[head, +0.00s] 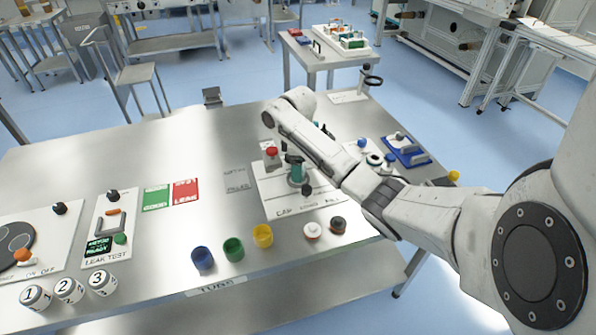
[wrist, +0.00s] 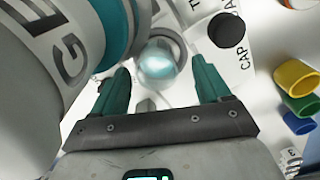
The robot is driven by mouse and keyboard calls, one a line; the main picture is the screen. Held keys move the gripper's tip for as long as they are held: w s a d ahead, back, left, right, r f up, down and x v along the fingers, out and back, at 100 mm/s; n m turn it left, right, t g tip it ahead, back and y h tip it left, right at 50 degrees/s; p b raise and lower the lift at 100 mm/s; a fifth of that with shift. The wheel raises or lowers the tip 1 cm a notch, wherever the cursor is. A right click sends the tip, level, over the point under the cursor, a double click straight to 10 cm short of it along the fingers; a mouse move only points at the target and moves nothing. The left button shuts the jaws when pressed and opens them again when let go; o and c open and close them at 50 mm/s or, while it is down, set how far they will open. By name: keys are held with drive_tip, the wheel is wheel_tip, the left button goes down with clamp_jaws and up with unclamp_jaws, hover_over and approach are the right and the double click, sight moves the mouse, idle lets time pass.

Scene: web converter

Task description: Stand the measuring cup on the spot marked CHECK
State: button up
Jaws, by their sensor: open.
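My gripper (wrist: 160,67) is open, with its two dark green fingers apart. A clear rounded thing (wrist: 158,62) with pale teal in it shows between and beyond the fingertips. It may be the measuring cup, but I cannot tell, nor whether a finger touches it. In the head view my forearm hides much of this area, above the white station plate (head: 283,205). No spot reads clearly as CHECK. Small lettering on the bare table left of the plate is too faint to read surely.
A large grey cylinder (wrist: 35,70) with a teal band stands close on the left in the wrist view. A black knob (wrist: 227,30) is at upper right. Blue (head: 203,258), green (head: 233,249) and yellow (head: 262,236) cups line the front. Bare table lies left of the station plate.

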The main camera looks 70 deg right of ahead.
drive_tip(key=shift+o, duration=0.2)
wheel_tip(320, 180, up, 9)
drive_tip(key=p, duration=0.1)
drive_tip(key=shift+d, duration=0.15)
drive_tip(key=w+d+r+m+t+h+b, duration=0.25)
drive_tip(key=d+r+m+b, duration=0.4)
drive_tip(key=m, duration=1.15)
drive_tip(key=a+f+m, duration=0.2)
drive_tip(key=f+m, duration=0.3)
drive_tip(key=s+a+f+m+g+y, duration=0.1)
drive_tip(key=a+f+m, duration=0.1)
drive_tip(key=f+m, duration=0.4)
drive_tip(key=a+f+m+g+y+b, duration=0.1)
drive_tip(key=a+f+m, duration=0.1)
drive_tip(key=f+m, duration=0.4)
drive_tip(key=shift+s+a+f+g+y, duration=0.2)
drive_tip(key=shift+s+a+g+y, duration=0.05)
drive_tip(key=shift+s+a, duration=0.1)
drive_tip(key=shift+c, duration=0.3)
